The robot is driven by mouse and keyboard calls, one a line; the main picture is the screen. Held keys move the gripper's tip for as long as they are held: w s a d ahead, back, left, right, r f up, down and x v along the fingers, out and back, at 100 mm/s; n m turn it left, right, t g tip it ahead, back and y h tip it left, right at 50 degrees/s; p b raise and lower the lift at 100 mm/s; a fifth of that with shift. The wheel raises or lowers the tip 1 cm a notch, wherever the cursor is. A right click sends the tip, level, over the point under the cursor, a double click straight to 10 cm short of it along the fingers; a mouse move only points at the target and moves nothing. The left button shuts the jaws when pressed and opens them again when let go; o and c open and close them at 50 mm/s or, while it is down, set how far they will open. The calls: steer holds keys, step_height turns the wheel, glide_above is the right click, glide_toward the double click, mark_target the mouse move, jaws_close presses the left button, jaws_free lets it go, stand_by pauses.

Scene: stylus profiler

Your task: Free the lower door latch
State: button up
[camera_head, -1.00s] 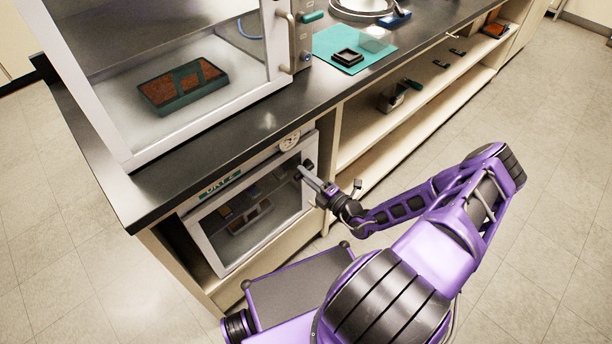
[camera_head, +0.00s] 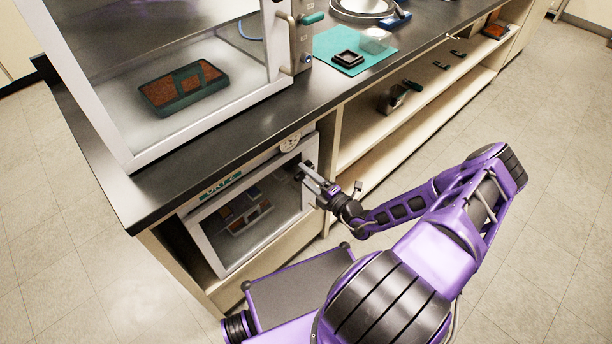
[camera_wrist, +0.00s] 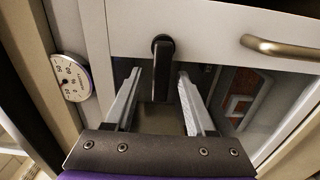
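The lower cabinet door (camera_head: 212,246), a pale frame around a glass pane, is below the counter in the head view and looks closed. Its latch is a black lever (camera_wrist: 163,72) on a round pivot in the wrist view, hanging downward in the picture from the pale frame. My gripper (camera_wrist: 159,76) is open, with one finger on each side of the lever and visible gaps to both. In the head view my gripper (camera_head: 309,174) is at the door's upper right, partly hiding the latch.
A metal bar handle (camera_wrist: 283,48) is right of the latch in the wrist view. A round dial (camera_wrist: 72,77) is on the left. Above is the dark counter (camera_head: 240,133) with a glass-fronted chamber (camera_head: 128,160). Open shelves (camera_head: 365,140) lie to the right; floor is clear.

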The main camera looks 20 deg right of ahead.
steer(key=v, duration=1.7)
steer(key=shift+s, duration=0.2)
